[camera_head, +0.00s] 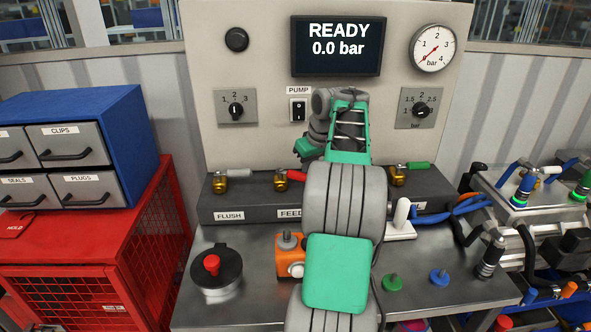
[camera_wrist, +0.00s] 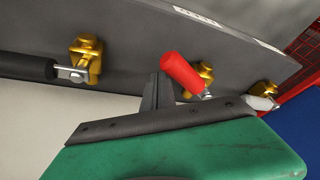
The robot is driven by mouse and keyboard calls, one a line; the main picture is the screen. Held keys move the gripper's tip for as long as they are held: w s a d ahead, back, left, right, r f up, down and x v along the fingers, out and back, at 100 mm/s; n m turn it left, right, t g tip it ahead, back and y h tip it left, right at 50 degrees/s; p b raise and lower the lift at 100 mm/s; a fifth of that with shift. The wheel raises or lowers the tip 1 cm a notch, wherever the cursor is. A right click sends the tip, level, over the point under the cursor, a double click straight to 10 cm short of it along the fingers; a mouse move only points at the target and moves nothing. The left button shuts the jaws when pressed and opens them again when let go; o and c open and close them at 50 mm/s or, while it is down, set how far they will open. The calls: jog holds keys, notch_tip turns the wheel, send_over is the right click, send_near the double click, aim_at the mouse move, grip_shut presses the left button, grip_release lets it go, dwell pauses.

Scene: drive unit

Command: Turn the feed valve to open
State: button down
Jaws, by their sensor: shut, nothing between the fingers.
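The feed valve (camera_head: 280,182) has a brass body and a red handle, on the dark block above the FEED label. In the head view the visible part of its handle points right, toward my gripper (camera_head: 306,158). In the wrist view the red handle (camera_wrist: 182,73) slants up and left from its brass body (camera_wrist: 206,75). My gripper (camera_wrist: 157,92) is shut and empty, with its dark fingers just left of the red handle there. I cannot tell whether they touch it. My arm hides part of the block right of the feed valve. The screen (camera_head: 338,46) reads READY, 0.0 bar.
The flush valve (camera_head: 220,182), with a pale handle, stands left of the feed valve. A green-handled valve (camera_head: 399,175) stands to the right. A black-handled valve (camera_wrist: 86,62) shows in the wrist view. The upright panel (camera_head: 265,90) with its pump switch (camera_head: 298,110) rises behind.

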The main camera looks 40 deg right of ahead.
aim_at(303, 180)
jog(key=shift+s+a+b, duration=0.55)
jog(key=shift+s+a, duration=0.05)
jog(key=shift+a, duration=0.05)
jog(key=shift+s+a+f+b, duration=0.1)
jog(key=shift+s+a+b, duration=0.3)
jog(key=shift+a+b, duration=0.3)
jog(key=shift+a, duration=0.15)
jog(key=shift+s+a+b, duration=0.2)
jog(key=shift+a+b, duration=0.15)
jog(key=shift+a, duration=0.4)
